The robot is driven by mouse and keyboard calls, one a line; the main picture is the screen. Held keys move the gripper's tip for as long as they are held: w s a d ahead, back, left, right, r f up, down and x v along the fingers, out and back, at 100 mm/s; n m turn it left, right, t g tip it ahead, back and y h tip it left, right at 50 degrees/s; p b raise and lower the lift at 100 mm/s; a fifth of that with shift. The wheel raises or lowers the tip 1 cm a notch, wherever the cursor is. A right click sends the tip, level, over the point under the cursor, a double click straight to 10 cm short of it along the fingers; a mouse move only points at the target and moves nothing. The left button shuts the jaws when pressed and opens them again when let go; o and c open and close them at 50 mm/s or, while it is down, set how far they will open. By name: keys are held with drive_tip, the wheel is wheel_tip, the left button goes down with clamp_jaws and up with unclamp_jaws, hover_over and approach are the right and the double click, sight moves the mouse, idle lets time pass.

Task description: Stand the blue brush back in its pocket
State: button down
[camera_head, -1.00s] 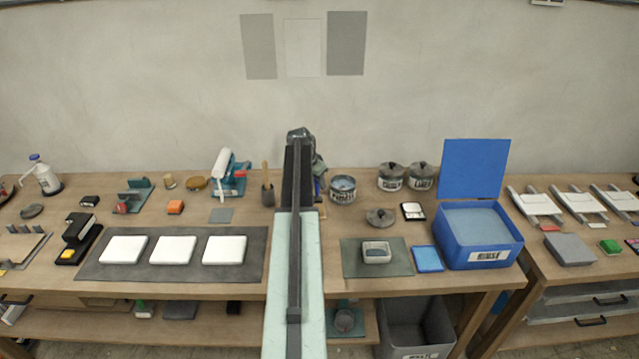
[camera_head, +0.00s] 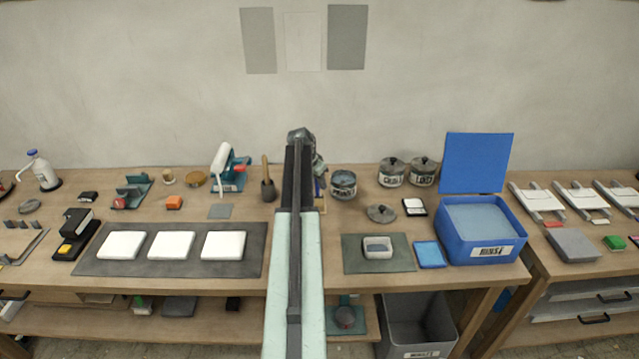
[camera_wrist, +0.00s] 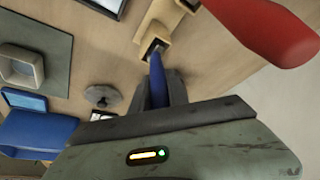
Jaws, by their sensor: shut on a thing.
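My gripper (camera_wrist: 157,86) is shut on the blue brush (camera_wrist: 157,75) in the wrist view, with a dark finger on each side of it. The brush's far end meets the dark opening of a pocket in the wooden holder (camera_wrist: 166,57); I cannot tell how deep it sits. In the head view my arm hides most of this spot. Only a bit of the blue brush (camera_head: 317,187) and an edge of the holder (camera_head: 323,203) show beside it.
A red handle (camera_wrist: 262,25) looms close at the upper right of the wrist view. A loose lid (camera_head: 381,214) lies farther right.

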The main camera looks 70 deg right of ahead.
drive_tip(key=shift+f, duration=0.2)
drive_tip(key=c, duration=0.7)
unclamp_jaws()
drive_tip(key=shift+r, duration=0.1)
wheel_tip(320, 180, up, 8)
drive_tip(key=p, duration=0.8)
